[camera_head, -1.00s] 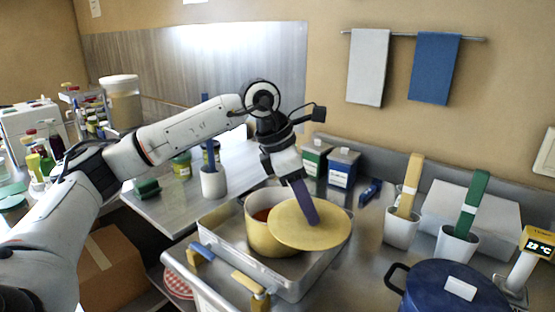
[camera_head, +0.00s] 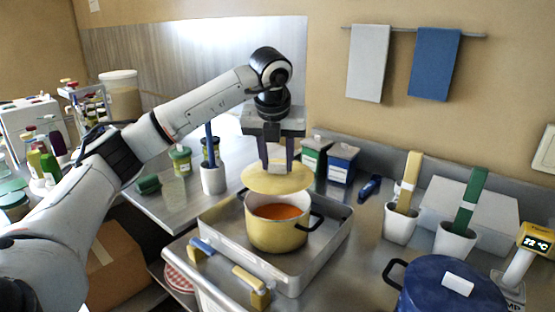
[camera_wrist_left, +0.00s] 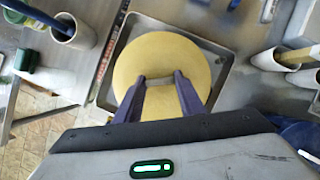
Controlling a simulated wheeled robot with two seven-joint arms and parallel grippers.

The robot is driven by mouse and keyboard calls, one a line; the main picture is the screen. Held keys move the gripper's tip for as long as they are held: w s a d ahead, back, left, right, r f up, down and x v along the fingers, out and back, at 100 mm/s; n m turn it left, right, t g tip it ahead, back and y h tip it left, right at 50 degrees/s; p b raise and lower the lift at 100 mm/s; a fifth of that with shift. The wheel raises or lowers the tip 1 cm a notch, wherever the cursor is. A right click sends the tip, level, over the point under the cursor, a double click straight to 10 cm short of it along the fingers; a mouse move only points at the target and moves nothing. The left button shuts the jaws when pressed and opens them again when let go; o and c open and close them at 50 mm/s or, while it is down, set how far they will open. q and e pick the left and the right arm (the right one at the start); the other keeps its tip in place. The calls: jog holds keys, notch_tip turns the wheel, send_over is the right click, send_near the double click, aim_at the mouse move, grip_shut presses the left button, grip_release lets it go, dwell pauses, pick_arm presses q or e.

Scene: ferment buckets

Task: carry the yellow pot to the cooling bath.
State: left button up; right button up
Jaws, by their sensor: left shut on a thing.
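The yellow pot (camera_head: 275,236) stands upright in a shallow metal basin (camera_head: 322,262) in the head view, with orange-red contents showing in its open top. My left gripper (camera_head: 277,166) is above and behind the pot, shut on the yellow lid (camera_head: 262,183), which hangs roughly level and apart from the pot's rim. In the left wrist view the round lid (camera_wrist_left: 165,55) fills the middle, and the dark fingers (camera_wrist_left: 160,80) close on its small handle. The lid hides the pot there. My right gripper is not in view.
A blue lidded pot (camera_head: 440,290) stands at the front right, beside a thermometer display (camera_head: 537,241). White cups with a yellow (camera_head: 410,180) and a green utensil (camera_head: 470,200) stand to the right. Green and blue boxes (camera_head: 342,164) are behind the basin.

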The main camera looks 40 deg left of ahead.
aim_at(277, 175)
pick_arm(q)
notch_tip(277, 175, down, 4)
jog(key=b, duration=0.3)
jog(key=shift+f+b, duration=0.6)
jog(key=shift+f, duration=0.35)
jog(key=shift+w+r+p, duration=0.1)
jog(key=shift+r+p, duration=0.05)
jog(key=shift+p, duration=0.15)
dwell(0.4)
jog(key=shift+f, duration=0.2)
dwell(0.5)
dwell(0.6)
jog(key=o, duration=1.7)
jog(key=shift+c, duration=0.2)
